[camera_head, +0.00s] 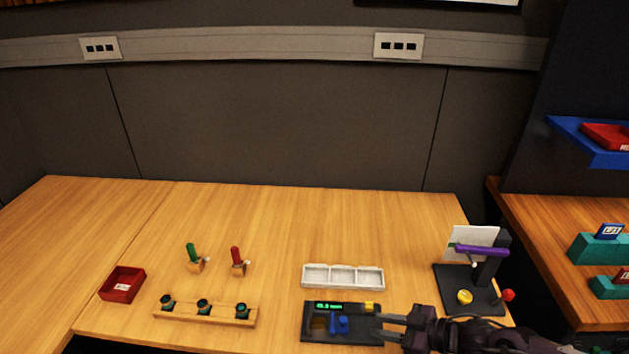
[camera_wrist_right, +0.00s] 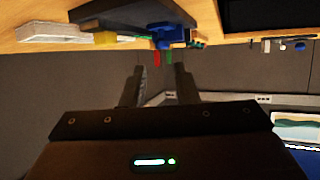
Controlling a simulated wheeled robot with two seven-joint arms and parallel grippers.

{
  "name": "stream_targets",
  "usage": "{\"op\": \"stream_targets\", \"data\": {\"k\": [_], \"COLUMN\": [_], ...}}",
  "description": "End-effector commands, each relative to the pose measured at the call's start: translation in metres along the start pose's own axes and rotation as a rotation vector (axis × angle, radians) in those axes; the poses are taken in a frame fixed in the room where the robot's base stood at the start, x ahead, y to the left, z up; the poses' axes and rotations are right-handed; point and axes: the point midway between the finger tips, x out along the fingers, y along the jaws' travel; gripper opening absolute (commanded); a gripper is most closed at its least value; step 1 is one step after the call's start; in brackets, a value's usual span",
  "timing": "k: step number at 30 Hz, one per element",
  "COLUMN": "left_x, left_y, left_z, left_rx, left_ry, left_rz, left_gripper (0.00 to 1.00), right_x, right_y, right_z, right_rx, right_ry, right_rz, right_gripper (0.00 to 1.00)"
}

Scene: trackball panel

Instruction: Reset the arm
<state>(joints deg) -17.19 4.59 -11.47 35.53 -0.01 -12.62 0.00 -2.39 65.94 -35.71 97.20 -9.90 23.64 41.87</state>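My right gripper (camera_head: 391,327) comes in from the lower right in the head view. Its two fingers are apart with nothing between them, and the tips are at the right edge of the black panel (camera_head: 353,335). My left gripper is not in view.
A white three-part tray (camera_head: 343,284) lies behind the panel. A black stand (camera_head: 470,300) with a purple bar and a red knob is close to my right arm. A wooden rack (camera_head: 180,313), a red box (camera_head: 122,292) and two handled tools stand left. The table's back is clear.

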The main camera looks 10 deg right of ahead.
Motion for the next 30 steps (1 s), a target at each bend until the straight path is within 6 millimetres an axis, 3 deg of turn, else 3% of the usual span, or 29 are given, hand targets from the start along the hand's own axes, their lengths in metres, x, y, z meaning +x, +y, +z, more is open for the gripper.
{"op": "stream_targets", "data": {"k": [4,9,14,21,30], "left_x": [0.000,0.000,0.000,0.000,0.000], "left_y": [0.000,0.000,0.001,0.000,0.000], "left_z": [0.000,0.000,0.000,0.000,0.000], "left_rx": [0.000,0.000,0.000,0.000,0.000], "left_ry": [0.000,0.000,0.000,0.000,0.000], "left_rz": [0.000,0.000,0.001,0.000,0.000], "left_gripper": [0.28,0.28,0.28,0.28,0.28], "right_x": [0.018,0.058,0.067,0.026,-0.029], "right_y": [-0.013,-0.046,-0.066,-0.087,-0.115], "right_z": [-0.005,-0.027,-0.049,-0.055,-0.045], "right_rx": [-0.001,0.009,0.069,0.237,0.409], "right_ry": [0.001,-0.038,-0.155,-0.431,-0.679], "right_rz": [0.037,0.188,0.366,0.536,0.563], "right_gripper": [0.27,0.27,0.27,0.27,0.27]}}
